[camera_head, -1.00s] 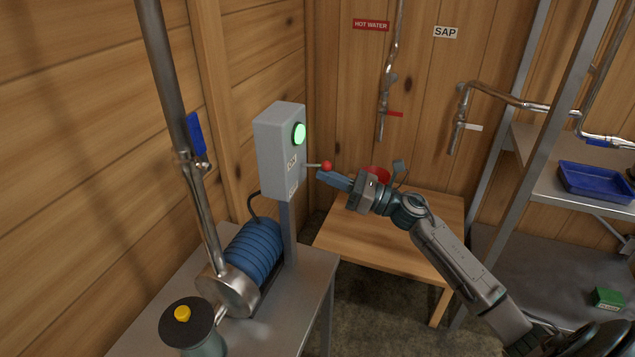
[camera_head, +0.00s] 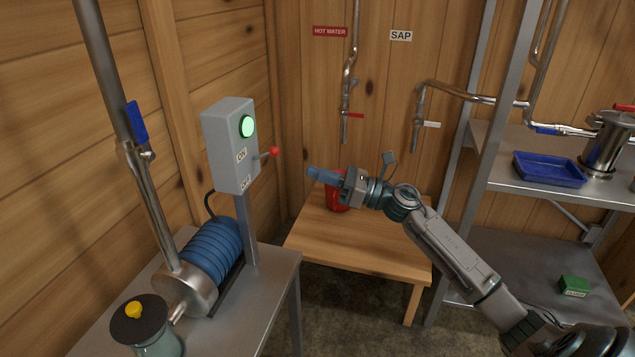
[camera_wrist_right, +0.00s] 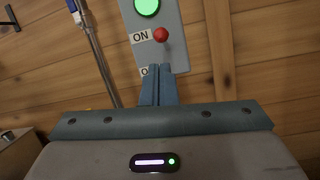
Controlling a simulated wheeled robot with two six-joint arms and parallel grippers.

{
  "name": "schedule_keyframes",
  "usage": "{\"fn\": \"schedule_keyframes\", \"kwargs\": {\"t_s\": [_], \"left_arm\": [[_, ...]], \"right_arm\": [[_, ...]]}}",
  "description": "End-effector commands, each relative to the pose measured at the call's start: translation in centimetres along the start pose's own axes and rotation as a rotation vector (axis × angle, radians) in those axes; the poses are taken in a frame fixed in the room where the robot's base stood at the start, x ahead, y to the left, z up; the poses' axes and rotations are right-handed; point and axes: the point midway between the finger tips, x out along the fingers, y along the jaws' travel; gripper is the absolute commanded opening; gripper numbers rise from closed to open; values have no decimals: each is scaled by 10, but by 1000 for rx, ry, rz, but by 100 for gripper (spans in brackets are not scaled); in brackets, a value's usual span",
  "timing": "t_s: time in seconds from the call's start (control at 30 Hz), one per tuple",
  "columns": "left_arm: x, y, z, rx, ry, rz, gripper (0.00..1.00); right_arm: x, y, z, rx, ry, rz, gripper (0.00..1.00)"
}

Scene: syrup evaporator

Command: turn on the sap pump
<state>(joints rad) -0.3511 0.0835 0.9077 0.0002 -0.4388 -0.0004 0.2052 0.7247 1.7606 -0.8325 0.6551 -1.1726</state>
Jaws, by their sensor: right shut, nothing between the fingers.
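The grey switch box (camera_head: 226,140) stands on a post over the blue sap pump (camera_head: 214,252). Its green lamp (camera_head: 247,126) is lit. Its lever has a red ball knob (camera_head: 274,152) and points out to the right, tilted slightly up towards the ON label (camera_head: 241,155); the OFF label (camera_head: 246,183) is lower. My right gripper (camera_head: 311,173) is shut and empty, to the right of the knob and a little lower, with a gap. The right wrist view shows the knob (camera_wrist_right: 161,35) beside ON, beyond my shut fingertips (camera_wrist_right: 159,68). My left gripper is not in view.
The pump sits on a metal table (camera_head: 268,270). A wooden table (camera_head: 355,240) with a red container (camera_head: 336,198) stands behind my right gripper. A steel pipe with a blue valve handle (camera_head: 136,122) rises at left. Metal shelves with a blue tray (camera_head: 549,169) stand at right.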

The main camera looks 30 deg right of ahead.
Motion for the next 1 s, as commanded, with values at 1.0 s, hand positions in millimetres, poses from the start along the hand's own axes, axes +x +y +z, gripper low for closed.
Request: {"fn": "schedule_keyframes", "kwargs": {"t_s": [1.0], "left_arm": [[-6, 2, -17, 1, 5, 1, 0]], "right_arm": [[-21, -40, -48, 284, -70, -151, 0]]}}
